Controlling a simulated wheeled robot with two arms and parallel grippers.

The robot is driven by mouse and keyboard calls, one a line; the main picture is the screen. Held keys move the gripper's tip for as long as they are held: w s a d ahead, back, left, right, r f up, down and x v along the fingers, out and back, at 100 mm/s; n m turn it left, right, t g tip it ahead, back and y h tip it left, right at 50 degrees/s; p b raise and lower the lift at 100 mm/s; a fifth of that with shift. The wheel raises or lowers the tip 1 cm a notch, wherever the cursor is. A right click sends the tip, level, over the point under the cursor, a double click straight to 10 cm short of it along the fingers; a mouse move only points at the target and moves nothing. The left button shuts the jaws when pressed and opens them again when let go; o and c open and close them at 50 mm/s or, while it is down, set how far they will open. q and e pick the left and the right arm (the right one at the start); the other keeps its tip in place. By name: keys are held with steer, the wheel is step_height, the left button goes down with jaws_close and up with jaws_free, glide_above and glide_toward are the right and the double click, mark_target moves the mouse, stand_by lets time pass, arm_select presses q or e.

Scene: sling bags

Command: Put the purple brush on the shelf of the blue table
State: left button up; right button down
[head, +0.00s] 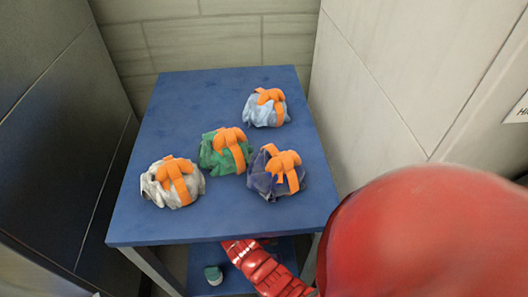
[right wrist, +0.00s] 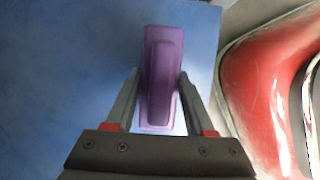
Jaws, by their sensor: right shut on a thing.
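The purple brush (right wrist: 161,70) shows in the right wrist view, held between the two fingers of my right gripper (right wrist: 158,75). Behind it is a flat blue surface (right wrist: 70,70); I cannot tell whether the brush touches it. In the head view the blue table (head: 150,225) has a lower blue shelf (head: 240,280) under its top. My red right arm reaches in under the table's front edge, and the tabletop hides the right gripper and the brush there. My left gripper is not in view.
Several bags with orange straps, among them a white one (head: 153,190), a green one (head: 210,158) and a light blue one (head: 255,112), sit on the tabletop. A small teal object (head: 212,275) stands on the lower shelf, left of my arm. Walls close in the table.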

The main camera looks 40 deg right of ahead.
steer(key=shift+f, duration=1.35)
steer(key=shift+c, duration=1.3)
jaws_free()
steer(key=shift+f, duration=0.1)
steer(key=p+v, duration=0.3)
steer(key=v, duration=0.9)
steer(key=shift+r, duration=0.2)
steer(key=shift+s+f, duration=0.1)
